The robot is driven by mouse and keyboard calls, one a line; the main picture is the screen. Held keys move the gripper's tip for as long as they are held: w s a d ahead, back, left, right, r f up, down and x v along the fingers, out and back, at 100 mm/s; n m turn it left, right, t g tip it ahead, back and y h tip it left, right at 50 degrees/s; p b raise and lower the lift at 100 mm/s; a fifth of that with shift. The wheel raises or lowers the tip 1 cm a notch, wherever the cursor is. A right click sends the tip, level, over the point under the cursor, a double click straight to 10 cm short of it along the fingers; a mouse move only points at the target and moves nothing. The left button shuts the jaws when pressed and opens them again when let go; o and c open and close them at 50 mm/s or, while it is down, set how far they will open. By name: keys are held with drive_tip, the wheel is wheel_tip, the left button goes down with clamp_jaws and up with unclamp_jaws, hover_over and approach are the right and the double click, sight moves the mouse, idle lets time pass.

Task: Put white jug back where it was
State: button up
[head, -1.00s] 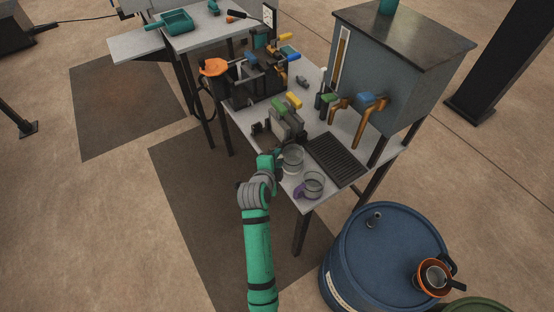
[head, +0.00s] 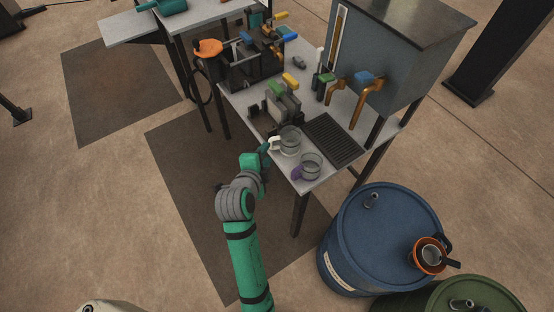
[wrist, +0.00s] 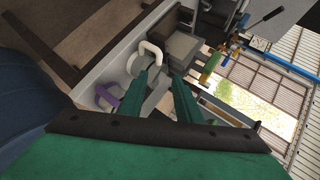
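The white jug (head: 290,140), a clear vessel with a white handle, stands upright on the grey table near its front left edge. Its white handle also shows in the wrist view (wrist: 153,50), just beyond my fingertips. My gripper (head: 266,148) is at the handle side of the jug, left of it. In the wrist view my gripper's two green fingers (wrist: 164,73) are apart with nothing held between them. Whether a fingertip still touches the handle I cannot tell. A similar jug with a purple handle (head: 311,167) stands at the table's near corner.
A black drip grate (head: 333,140) lies right of the jugs. A grey machine with a green lever (head: 281,100) stands behind them. The grey boiler box (head: 408,55) has brown taps. A blue barrel (head: 380,240) with an orange-rimmed pan (head: 430,254) stands at lower right.

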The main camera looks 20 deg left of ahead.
drive_tip(key=s+d+f+n+t+y, duration=0.1)
drive_tip(key=s+d+f+n, duration=0.7)
drive_tip(key=s+d, duration=0.45)
drive_tip(key=s+d+r+n+t, duration=0.1)
drive_tip(key=s+d+r+n, duration=0.2)
drive_tip(key=s, duration=0.6)
drive_tip(key=s+d+r+n+t+h, duration=0.1)
drive_tip(key=s+d+r+n, duration=0.2)
drive_tip(key=s, duration=0.7)
drive_tip(key=shift+s+d+r+t+h, duration=0.25)
drive_tip(key=shift+s+r+t+h, duration=0.05)
drive_tip(key=shift+r, duration=0.2)
